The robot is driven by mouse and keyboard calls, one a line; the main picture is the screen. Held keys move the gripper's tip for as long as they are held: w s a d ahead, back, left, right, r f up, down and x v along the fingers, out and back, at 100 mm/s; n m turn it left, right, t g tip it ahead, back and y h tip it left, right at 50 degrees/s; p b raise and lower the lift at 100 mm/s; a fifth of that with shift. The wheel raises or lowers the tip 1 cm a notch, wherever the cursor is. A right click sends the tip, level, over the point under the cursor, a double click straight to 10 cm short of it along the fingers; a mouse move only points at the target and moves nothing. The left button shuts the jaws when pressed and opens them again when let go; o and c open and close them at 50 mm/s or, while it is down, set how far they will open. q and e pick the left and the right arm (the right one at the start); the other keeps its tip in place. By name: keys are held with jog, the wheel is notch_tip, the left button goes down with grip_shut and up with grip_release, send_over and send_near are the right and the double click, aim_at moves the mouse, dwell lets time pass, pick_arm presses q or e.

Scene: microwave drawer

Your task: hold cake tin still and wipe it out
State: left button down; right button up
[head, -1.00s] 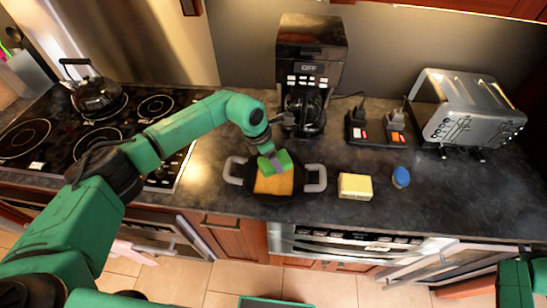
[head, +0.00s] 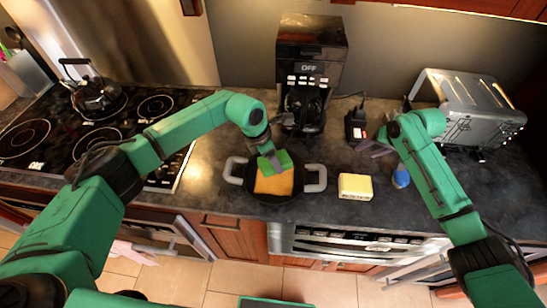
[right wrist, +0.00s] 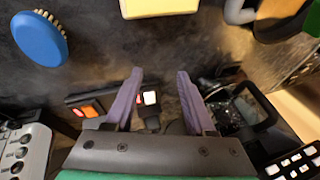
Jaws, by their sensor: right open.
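The dark cake tin (head: 300,192) with two light-grey side handles stands on the counter, and an orange-yellow layer (head: 274,185) covers its inside. Part of the tin shows at the top right of the right wrist view. My left gripper (head: 273,160) is over the tin's back part, with a purple finger against a green piece (head: 285,158). The finger gap is hidden, so I cannot tell whether it grips that piece. My right gripper (head: 374,148) is open and empty above the counter, right of the tin. Its two spread purple fingers (right wrist: 160,78) show in the right wrist view.
A pale yellow block (head: 355,187) and a blue brush (head: 401,178) are on the counter right of the tin. A coffee machine (head: 308,75) stands behind the tin. A toaster (head: 465,110) and small dark items (head: 356,124) are behind the right arm. The stove is left.

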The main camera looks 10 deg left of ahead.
jog(key=s+a+r+g, duration=0.1)
jog(key=a+r+g, duration=0.1)
jog(key=a, duration=0.3)
jog(key=n+g, duration=0.2)
send_over(325, 175)
jog(key=d, duration=0.2)
jog(key=f, duration=0.1)
jog(key=x, duration=0.8)
jog(key=shift+s+a+f, duration=0.15)
jog(key=shift+a+f, duration=0.05)
jog(key=shift+f, duration=0.1)
grip_shut()
